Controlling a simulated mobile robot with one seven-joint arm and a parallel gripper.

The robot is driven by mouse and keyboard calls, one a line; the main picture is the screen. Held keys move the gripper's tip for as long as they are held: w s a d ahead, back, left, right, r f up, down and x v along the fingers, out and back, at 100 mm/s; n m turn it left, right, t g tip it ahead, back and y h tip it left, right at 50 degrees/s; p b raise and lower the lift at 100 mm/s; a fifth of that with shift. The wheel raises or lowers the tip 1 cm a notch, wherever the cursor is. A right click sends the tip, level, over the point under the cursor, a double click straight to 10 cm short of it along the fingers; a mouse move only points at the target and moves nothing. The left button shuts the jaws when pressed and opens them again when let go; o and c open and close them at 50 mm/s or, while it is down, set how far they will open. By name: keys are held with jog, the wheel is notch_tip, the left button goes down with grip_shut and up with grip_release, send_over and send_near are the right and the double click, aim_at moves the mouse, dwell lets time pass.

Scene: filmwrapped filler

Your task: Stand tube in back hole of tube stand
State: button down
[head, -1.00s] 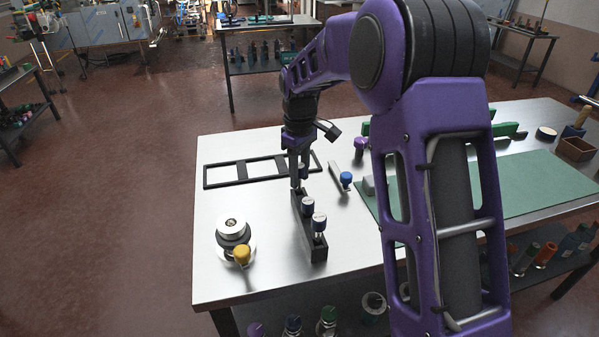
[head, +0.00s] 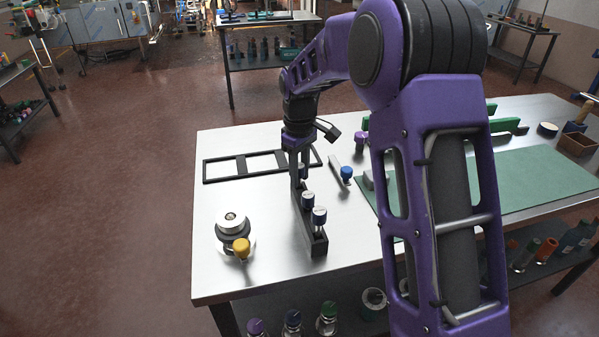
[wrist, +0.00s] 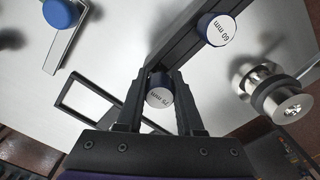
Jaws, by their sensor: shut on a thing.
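The dark, narrow tube stand (head: 310,238) lies lengthwise on the metal table. Two capped tubes stand upright in it, the front one (head: 319,217) and the middle one (head: 308,201). My gripper (head: 301,178) points down over the stand's back end, shut on a tube with a dark blue side and pale labelled top (wrist: 159,97). The held tube looks upright and in line with the stand (wrist: 188,42). Its lower end and the back hole are hidden by the fingers and stand, so I cannot tell how deep it sits. A 60 mm cap (wrist: 217,30) shows beyond it.
A black open frame (head: 225,180) lies behind the stand. A blue-knobbed metal piece (head: 346,173) is to the right, near a green mat (head: 530,185). A round metal fixture (head: 232,226) with a yellow knob (head: 241,247) is at the left.

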jog(key=shift+f, duration=0.25)
jog(key=shift+c, duration=2.3)
grip_release()
jog(key=shift+r, duration=0.1)
